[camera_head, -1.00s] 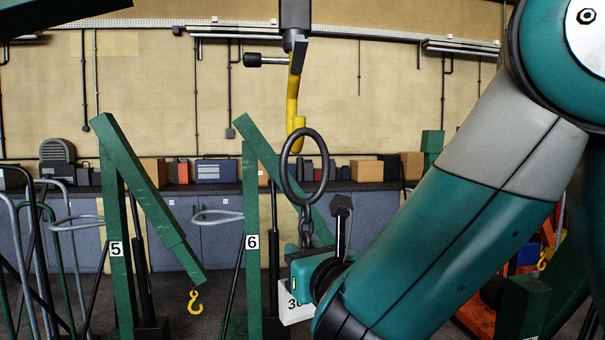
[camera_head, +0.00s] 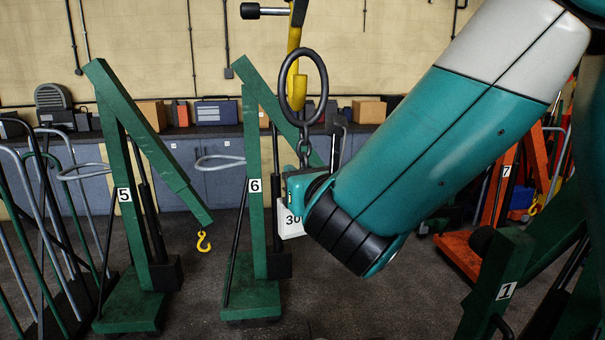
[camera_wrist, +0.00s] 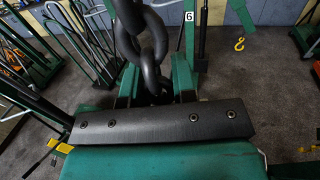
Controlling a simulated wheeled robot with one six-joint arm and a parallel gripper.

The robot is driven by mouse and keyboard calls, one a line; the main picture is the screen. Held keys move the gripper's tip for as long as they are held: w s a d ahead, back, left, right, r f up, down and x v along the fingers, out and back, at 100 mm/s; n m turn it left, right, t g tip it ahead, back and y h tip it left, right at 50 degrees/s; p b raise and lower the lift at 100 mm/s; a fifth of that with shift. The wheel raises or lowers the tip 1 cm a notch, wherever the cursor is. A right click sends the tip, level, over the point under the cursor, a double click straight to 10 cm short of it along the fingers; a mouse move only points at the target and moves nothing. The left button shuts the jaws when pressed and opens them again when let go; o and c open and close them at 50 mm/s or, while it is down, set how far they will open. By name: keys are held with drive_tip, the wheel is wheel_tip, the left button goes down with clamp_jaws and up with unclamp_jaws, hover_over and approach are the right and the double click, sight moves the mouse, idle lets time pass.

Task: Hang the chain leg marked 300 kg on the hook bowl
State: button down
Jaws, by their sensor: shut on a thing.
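The yellow hook (camera_head: 293,62) hangs at the top centre of the head view, its upper end cut off by the frame. The black oval ring (camera_head: 283,98) of the chain leg stands upright across the hook's lower part. I cannot tell whether the hook passes through the ring or is only behind it. Short dark chain links (camera_head: 304,153) run from the ring down to my gripper (camera_head: 300,182), which is shut on the chain. A white tag (camera_head: 291,223) shows only "30", the rest hidden by my wrist. The wrist view shows the links (camera_wrist: 150,50) between the jaws (camera_wrist: 157,88).
Green cranes marked 5 (camera_head: 127,200) and 6 (camera_head: 255,200) stand behind, the former with a small yellow hook (camera_head: 203,242). An orange crane marked 7 (camera_head: 503,185) and a green one marked 1 (camera_head: 500,290) stand right. Grey floor (camera_head: 350,290) is open centrally.

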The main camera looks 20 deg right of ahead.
drive_tip(key=shift+w+d+p, duration=0.95)
drive_tip(key=shift+w+p, duration=2.05)
drive_tip(key=shift+w, duration=1.75)
drive_tip(key=shift+w+d+f+b, duration=0.15)
drive_tip(key=shift+f+b, duration=0.3)
drive_tip(key=shift+f, duration=0.5)
drive_tip(key=shift+w+a+f+b, duration=0.1)
drive_tip(key=shift+w+f+b, duration=0.3)
drive_tip(key=shift+f, duration=0.55)
drive_tip(key=shift+w+d+f+b, duration=0.1)
drive_tip(key=shift+f+b, duration=0.45)
drive_tip(key=shift+f, duration=0.4)
drive_tip(key=c, duration=0.9)
unclamp_jaws()
drive_tip(key=shift+o, duration=0.3)
drive_tip(key=shift+f, duration=0.1)
drive_tip(key=shift+f, duration=0.1)
drive_tip(key=shift+s, duration=0.1)
